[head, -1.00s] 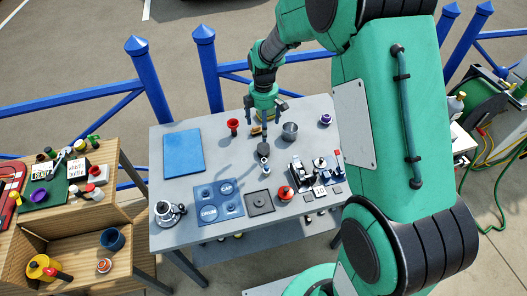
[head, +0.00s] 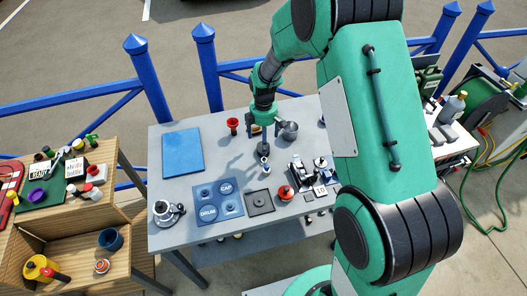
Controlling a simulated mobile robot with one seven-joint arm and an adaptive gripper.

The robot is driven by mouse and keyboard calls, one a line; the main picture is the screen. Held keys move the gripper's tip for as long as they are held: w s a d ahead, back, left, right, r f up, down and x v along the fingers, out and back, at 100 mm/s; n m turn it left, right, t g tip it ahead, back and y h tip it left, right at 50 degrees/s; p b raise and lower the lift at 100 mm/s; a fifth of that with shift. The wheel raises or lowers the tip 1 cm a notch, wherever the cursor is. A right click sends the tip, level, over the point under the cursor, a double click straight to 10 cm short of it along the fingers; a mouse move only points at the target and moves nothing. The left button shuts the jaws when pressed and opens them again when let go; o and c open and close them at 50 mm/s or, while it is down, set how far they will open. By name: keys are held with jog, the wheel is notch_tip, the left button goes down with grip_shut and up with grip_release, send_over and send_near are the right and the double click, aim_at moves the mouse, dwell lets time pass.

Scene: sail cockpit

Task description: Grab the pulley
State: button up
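My gripper (head: 265,147) points down over the middle of the grey table, at the end of my green arm. Its fingers are small and dark in the head view, and I cannot tell whether they are apart or closed. A small silver and dark piece (head: 264,164) stands on the table just below and in front of the fingertips. It may be the pulley, but it is too small to be sure. I cannot tell whether the fingers touch it.
On the grey table (head: 195,238) are a blue mat (head: 182,153), a blue DRUM/CAP board (head: 218,202), a dark square tray (head: 260,202), a red knob (head: 286,193), a winch-like part (head: 166,212), a red cup (head: 233,126) and a metal cup (head: 289,131) close beside my gripper.

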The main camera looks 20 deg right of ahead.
dwell(0.3)
jog(key=shift+f+b, duration=0.65)
jog(key=shift+f, duration=1.95)
jog(key=shift+c, duration=0.2)
jog(key=c, duration=1.6)
